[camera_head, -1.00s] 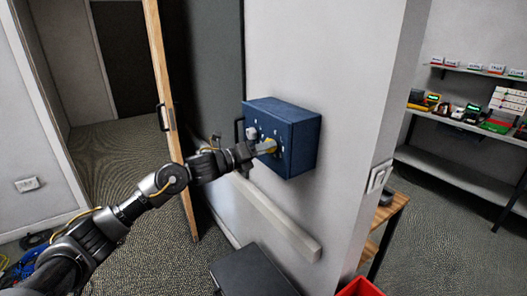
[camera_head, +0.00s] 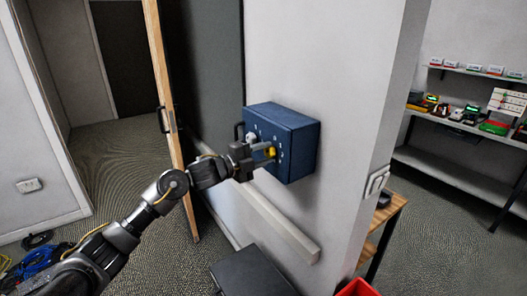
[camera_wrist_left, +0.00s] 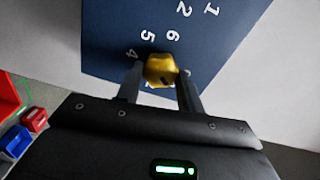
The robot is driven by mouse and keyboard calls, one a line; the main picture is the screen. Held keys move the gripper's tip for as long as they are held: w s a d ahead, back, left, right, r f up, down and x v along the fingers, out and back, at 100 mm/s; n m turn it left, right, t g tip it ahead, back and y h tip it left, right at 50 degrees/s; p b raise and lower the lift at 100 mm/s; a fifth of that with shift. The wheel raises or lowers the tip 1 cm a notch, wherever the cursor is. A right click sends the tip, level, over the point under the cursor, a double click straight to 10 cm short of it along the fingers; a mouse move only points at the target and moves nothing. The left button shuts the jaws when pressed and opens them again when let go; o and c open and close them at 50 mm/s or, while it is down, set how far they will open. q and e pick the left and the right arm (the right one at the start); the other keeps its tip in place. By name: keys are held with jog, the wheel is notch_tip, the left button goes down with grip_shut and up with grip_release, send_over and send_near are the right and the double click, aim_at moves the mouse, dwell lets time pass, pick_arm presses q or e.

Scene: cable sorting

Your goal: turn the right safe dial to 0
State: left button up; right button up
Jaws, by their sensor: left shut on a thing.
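The blue safe (camera_head: 297,150) is fixed to the wall. Its front carries a pale left dial (camera_head: 250,138) and a yellow right dial (camera_head: 270,152), with white marks around them. My left gripper (camera_head: 267,155) is at the yellow dial, one finger on each side of it, shut on it. In the left wrist view the yellow dial (camera_wrist_left: 160,69) sits between the fingers (camera_wrist_left: 160,88), with a dark mark low on its face. White digits 4, 5 and 6 show close to it; 1 and 2 show farther up. No 0 can be made out. My right gripper is out of view.
A wooden-edged door (camera_head: 167,115) stands open left of the safe. A pale rail (camera_head: 270,220) runs along the wall below it. A dark box (camera_head: 252,272) and a red bin (camera_head: 359,288) are on the floor. Shelves (camera_head: 455,170) stand at the right.

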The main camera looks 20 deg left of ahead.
pick_arm(q)
jog(key=n, duration=0.1)
jog(key=n+p, duration=0.1)
jog(key=n, duration=0.1)
jog(key=n+p, duration=0.1)
jog(key=shift+r, duration=0.25)
jog(key=shift+f+n+p, duration=0.1)
jog(key=shift+n+p, duration=0.9)
jog(key=shift+n, duration=0.6)
jog(key=o, duration=1)
jog(key=shift+f, duration=0.1)
